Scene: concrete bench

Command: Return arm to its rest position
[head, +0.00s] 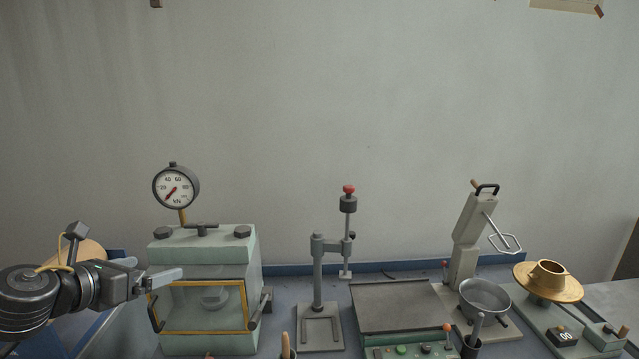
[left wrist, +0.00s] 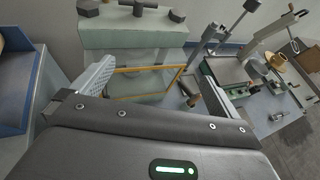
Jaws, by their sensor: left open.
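My left gripper (head: 160,279) comes in from the left in the head view, its fingers pointing right at the left front of the pale green press. In the left wrist view its two fingers (left wrist: 165,88) stand wide apart with nothing between them. The press (head: 200,248) has a yellow-framed clear door (head: 203,332) and a round dial gauge (head: 176,186) on top. In the head view the fingertips overlap the door's upper left edge; I cannot tell whether they touch it. The press also shows ahead of the fingers in the left wrist view (left wrist: 135,35). My right gripper is not in view.
Right of the press are a stand with a red knob (head: 348,189), a flat dark plate (head: 396,305), a mixer (head: 470,240) with a metal bowl (head: 485,298), and a brass flow table (head: 548,284). A blue ledge (head: 300,269) runs along the wall. Air above the bench is clear.

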